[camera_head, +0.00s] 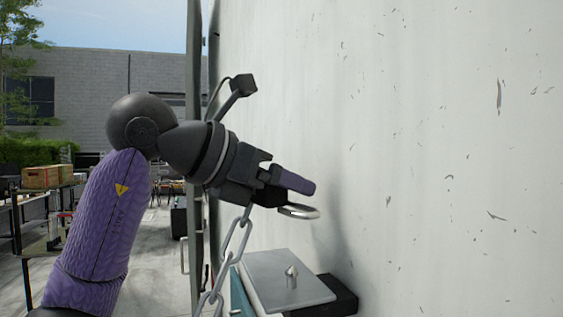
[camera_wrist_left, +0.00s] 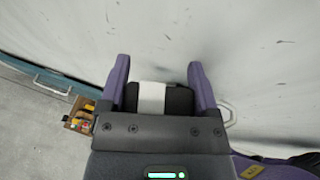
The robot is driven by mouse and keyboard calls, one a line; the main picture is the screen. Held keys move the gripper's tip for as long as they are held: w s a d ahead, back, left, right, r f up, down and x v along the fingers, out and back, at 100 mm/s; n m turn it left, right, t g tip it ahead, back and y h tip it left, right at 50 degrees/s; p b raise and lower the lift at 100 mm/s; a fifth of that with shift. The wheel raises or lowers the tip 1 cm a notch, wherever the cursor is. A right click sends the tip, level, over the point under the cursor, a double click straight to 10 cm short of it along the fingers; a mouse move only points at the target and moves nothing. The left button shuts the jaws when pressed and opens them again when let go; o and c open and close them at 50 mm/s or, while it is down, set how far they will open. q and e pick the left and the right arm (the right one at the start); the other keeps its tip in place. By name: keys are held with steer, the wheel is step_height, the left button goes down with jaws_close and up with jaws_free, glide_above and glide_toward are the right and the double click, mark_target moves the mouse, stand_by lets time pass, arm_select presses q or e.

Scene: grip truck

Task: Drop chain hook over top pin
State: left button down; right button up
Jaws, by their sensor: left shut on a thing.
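My left gripper (camera_head: 287,186) comes in from the left and is shut on the chain hook. Its two purple fingers also show in the left wrist view (camera_wrist_left: 160,88), with a black block with a white band (camera_wrist_left: 151,98) between them. The hook's silver metal loop (camera_head: 300,212) sticks out below and beyond the fingers. A metal chain (camera_head: 243,236) hangs down from beneath the gripper toward the lower left. The top pin (camera_head: 291,276), a short silver peg, stands upright on a flat grey plate (camera_head: 270,290). The hook is above the pin and apart from it. My right gripper is not in view.
A tall pale scuffed wall (camera_head: 450,150) fills the right side, close to the gripper. A black block (camera_head: 338,294) sits beside the plate against the wall. A wooden crate (camera_head: 45,177) stands on a bench far left. Open paved ground lies behind the arm.

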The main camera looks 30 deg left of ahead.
arm_select(q)
step_height(320, 180, down, 4)
steer(key=b, duration=0.4)
steer(key=shift+f, duration=0.25)
steer(key=shift+f+b, duration=0.9)
steer(key=shift+b, duration=0.1)
steer(key=shift+s+a+f, duration=0.1)
steer(key=shift+s+f, duration=0.05)
steer(key=shift+f, duration=0.1)
